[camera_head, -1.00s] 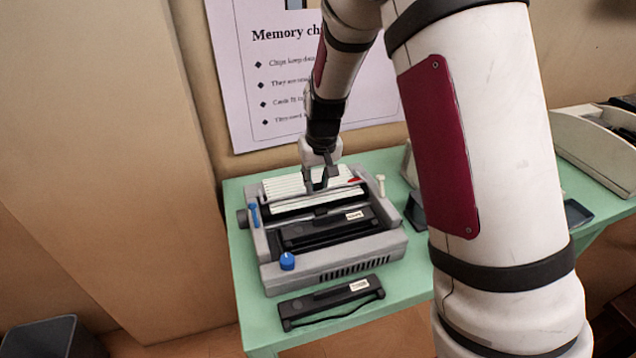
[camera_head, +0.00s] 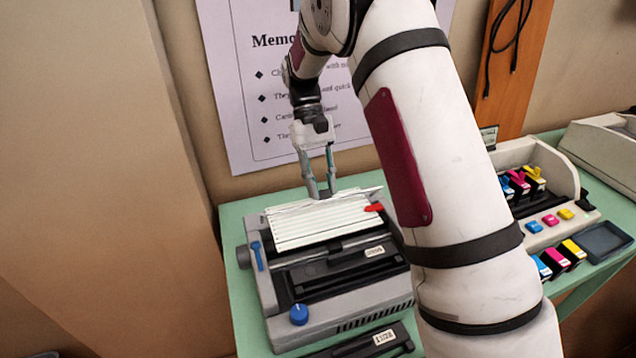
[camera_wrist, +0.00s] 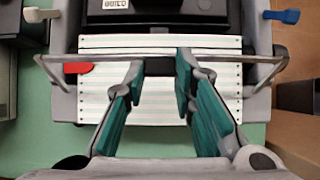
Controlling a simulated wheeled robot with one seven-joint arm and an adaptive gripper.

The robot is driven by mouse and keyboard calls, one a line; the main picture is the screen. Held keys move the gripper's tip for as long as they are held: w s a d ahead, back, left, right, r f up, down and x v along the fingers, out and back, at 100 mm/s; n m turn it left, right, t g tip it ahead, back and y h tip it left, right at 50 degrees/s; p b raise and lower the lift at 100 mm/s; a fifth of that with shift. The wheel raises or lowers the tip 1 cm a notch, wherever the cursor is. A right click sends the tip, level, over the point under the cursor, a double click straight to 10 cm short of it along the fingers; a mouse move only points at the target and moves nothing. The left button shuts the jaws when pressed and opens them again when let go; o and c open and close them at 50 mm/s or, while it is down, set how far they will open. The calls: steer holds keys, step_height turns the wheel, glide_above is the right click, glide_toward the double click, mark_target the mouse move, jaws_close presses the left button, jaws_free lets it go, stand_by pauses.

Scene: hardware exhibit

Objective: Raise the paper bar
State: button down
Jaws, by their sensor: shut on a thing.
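The dot-matrix printer (camera_head: 350,318) stands on the green table, with striped white paper (camera_head: 325,222) rising at its back. The paper bar (camera_wrist: 160,66) is a thin grey rail with bent side arms, running across the paper in the wrist view. My gripper (camera_head: 320,194) is at the paper's back edge. In the wrist view my gripper (camera_wrist: 160,72) has its teal-padded fingers on the middle of the bar, with a gap visible between them. Their exact contact is hard to see. A red tab (camera_head: 374,208) lies by the paper edge, also in the wrist view (camera_wrist: 78,68).
A blue lever (camera_head: 258,256) and blue knob (camera_head: 299,314) are on the printer's left side. A black ribbon cartridge (camera_head: 365,342) lies in front. An ink-cartridge printer (camera_head: 540,165) and dark tray (camera_head: 606,242) stand to the right. A poster (camera_head: 250,90) hangs close behind.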

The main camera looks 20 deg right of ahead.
steer(key=shift+w+g+b, duration=0.4)
steer(key=shift+g+b, duration=0.1)
steer(key=shift+g, duration=0.1)
steer(key=c, duration=1.3)
jaws_free()
step_height(320, 180, up, 10)
